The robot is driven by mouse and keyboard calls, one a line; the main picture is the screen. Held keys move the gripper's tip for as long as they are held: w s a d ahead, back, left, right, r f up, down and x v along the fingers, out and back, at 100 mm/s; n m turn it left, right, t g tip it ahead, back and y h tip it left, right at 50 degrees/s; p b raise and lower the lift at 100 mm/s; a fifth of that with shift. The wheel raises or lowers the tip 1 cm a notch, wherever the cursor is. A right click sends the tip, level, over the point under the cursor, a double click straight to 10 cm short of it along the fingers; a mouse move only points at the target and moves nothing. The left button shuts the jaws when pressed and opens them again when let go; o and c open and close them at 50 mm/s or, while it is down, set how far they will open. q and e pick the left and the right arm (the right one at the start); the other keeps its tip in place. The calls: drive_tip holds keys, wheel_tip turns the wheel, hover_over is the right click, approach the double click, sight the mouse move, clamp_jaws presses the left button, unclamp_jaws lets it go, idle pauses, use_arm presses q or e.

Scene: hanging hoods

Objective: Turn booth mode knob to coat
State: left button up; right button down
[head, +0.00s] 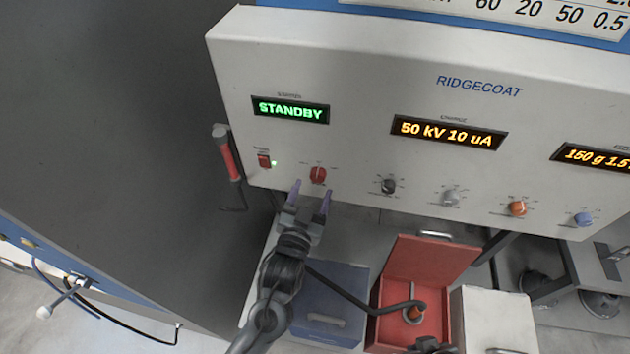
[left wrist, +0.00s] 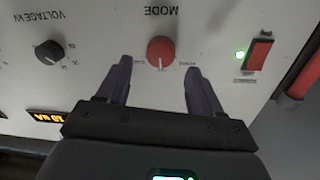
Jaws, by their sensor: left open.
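The red mode knob (head: 318,175) is on the white front panel, below the green STANDBY display (head: 290,110). In the left wrist view, which shows the panel upside down, the knob (left wrist: 161,50) sits under the word MODE. Its pale pointer mark faces the bottom of that picture. The small position labels are too blurred to read. My left gripper (head: 309,192) is open, just below the knob in the head view. In the left wrist view its two purple fingers (left wrist: 156,80) lie to either side of the knob, apart from it. My right gripper is not clearly seen.
A red rocker switch (head: 264,160) with a green light is left of the knob. A black voltage knob (head: 388,186) and several others are to the right. A red-handled tool (head: 228,158) hangs at the panel's left edge. Bins, including an open red one (head: 437,265), are below.

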sight(318, 179)
use_arm(q)
drive_tip(key=shift+x, duration=1.75)
drive_tip(key=c, duration=1.1)
drive_tip(key=shift+o, duration=0.2)
drive_tip(key=shift+r+m+p, duration=0.15)
drive_tip(key=shift+m+p, duration=0.75)
drive_tip(key=shift+p, duration=0.3)
drive_tip(key=m+p, duration=0.5)
drive_tip(key=m, duration=0.2)
drive_tip(key=shift+d+g+p, duration=0.15)
drive_tip(key=shift+g+p, duration=0.15)
drive_tip(key=shift+p, duration=0.1)
drive_tip(key=shift+m+p, duration=0.65)
drive_tip(key=shift+m, duration=0.65)
drive_tip(key=shift+f, duration=0.25)
